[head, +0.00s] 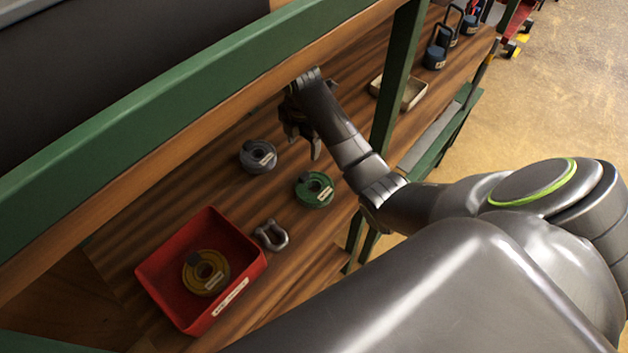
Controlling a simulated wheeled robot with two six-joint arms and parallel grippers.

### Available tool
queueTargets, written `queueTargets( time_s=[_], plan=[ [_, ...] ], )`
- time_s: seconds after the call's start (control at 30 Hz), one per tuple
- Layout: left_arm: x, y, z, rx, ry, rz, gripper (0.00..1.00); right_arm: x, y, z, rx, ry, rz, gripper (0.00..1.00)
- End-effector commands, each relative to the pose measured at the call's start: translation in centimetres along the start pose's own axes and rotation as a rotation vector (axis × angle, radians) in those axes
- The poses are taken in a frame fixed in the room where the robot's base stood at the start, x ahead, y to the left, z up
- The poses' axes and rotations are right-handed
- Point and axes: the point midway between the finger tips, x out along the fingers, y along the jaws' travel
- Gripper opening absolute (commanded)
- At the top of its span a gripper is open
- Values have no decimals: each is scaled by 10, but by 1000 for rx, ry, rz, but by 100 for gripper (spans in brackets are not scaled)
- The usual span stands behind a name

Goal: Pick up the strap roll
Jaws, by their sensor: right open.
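Three strap rolls are on or above the wooden shelf. A grey roll (258,156) and a green roll (314,190) lie flat on the boards. A yellow roll (205,272) lies inside a red bin (153,270). Each roll has a small pale label, too small to read. My right gripper (303,146) is open and empty. It points down over the shelf, behind the green roll and to the right of the grey roll, apart from both. My left gripper is not in view.
A metal shackle (271,235) lies between the red bin and the green roll. A green upright post (395,85) stands to the right of my right arm. A shallow pale tray (412,93) and dark weights (436,55) are farther along. A green-and-wood beam (190,105) runs above the shelf.

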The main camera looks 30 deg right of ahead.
Motion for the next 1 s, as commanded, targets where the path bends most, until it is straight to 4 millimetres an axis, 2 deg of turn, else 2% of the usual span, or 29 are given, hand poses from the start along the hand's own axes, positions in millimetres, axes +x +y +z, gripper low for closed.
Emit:
queueTargets(
  time_s=[0.1,0.27,0.87,1.0],
  plan=[
    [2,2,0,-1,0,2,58,-6,5,1,-46,3,-8,62],
    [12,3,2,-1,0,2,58,4,6,0,-53,4,-9,62],
    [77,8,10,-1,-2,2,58,71,5,0,-51,3,-7,62],
    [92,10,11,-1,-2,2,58,92,5,0,-51,4,-7,62]
  ],
)
